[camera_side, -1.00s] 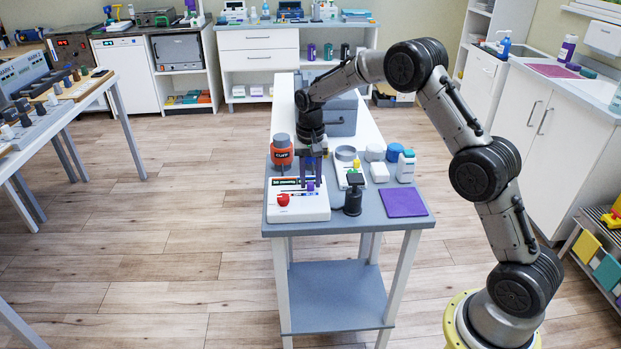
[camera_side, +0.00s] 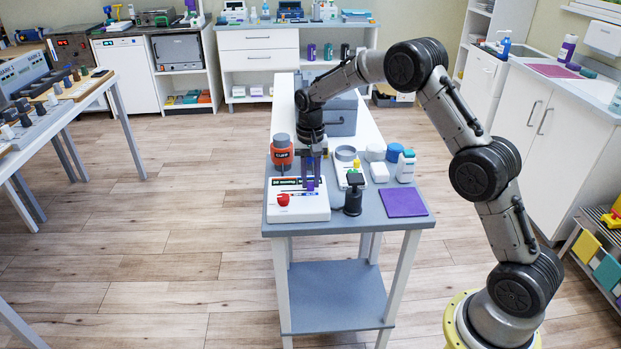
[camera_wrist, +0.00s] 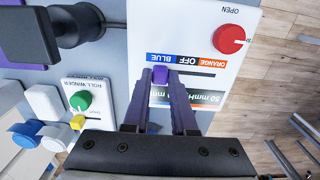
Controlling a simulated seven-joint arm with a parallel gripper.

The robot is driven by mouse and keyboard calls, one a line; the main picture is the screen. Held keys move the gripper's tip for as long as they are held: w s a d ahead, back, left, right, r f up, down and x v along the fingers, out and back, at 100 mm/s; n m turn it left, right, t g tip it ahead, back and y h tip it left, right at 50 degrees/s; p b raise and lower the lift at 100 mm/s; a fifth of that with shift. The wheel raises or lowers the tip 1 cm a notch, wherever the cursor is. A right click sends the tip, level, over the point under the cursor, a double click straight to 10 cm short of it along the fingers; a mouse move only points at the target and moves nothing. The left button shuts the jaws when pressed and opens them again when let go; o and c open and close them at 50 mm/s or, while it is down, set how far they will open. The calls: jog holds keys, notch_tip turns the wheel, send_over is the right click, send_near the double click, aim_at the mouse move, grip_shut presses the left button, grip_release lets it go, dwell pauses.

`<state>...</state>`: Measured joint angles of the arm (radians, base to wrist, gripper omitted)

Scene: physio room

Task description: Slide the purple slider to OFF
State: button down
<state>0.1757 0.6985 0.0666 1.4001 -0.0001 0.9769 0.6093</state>
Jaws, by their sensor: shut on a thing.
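The white control panel (camera_side: 315,211) stands at the front left of the table. In the wrist view the panel (camera_wrist: 200,25) has a dark slot (camera_wrist: 197,74) beside an ORANGE, OFF and BLUE label strip (camera_wrist: 187,61). The purple slider (camera_wrist: 160,75) is at the BLUE end of the slot, away from OFF. My gripper (camera_wrist: 161,78) is shut on the slider, one purple finger on each side of it. In the side view my gripper (camera_side: 313,184) points down over the panel and largely hides the slider.
A red knob (camera_side: 283,200) sits on the panel's front left. A black post (camera_side: 353,195) stands close right of the panel, with a purple mat (camera_side: 403,202) beyond it. An orange cuff jar (camera_side: 281,152) stands behind. A roll winder (camera_wrist: 85,102) and white blocks are close by.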

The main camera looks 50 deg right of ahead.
aim_at(297, 191)
dwell(0.5)
jog(key=shift+w+a+r, duration=0.1)
jog(key=shift+w+a, duration=1.15)
jog(key=shift+w, duration=0.05)
jog(key=c, duration=0.7)
grip_release()
notch_tip(297, 191, up, 14)
jog(key=shift+f, duration=0.1)
